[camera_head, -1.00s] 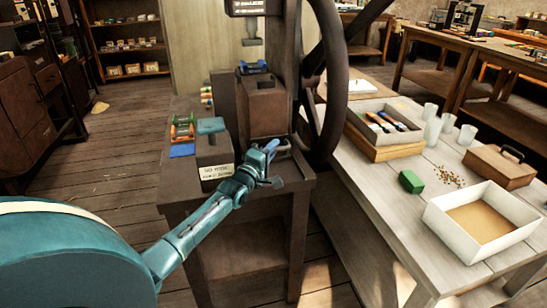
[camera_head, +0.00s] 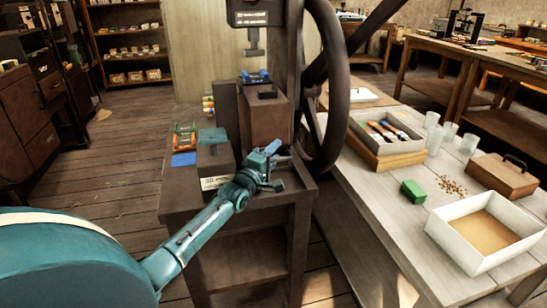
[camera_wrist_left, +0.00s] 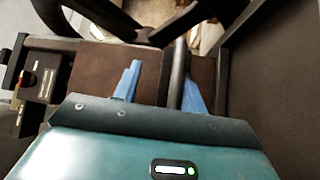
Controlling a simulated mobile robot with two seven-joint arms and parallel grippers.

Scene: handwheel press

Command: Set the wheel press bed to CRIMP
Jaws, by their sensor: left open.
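The wheel press stands on a dark stand (camera_head: 180,206), with a large dark handwheel (camera_head: 339,105) on its right side. Its ram (camera_head: 254,42) hangs below a labelled head, above a brown block (camera_head: 265,118) with a small blue piece on top. I cannot read a CRIMP mark or tell the bed setting. My left gripper (camera_head: 268,165) is open at the front of the press, left of the wheel's lower rim. In the left wrist view the blue fingers (camera_wrist_left: 160,85) are apart, with a dark bar (camera_wrist_left: 178,70) between them; contact is unclear. My right gripper is out of view.
A grey block with a teal top (camera_head: 213,137) and a white label stands left of my gripper. The table on the right holds a tool tray (camera_head: 385,150), a green block (camera_head: 413,191), clear cups and a white box (camera_head: 440,238). Floor at left is clear.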

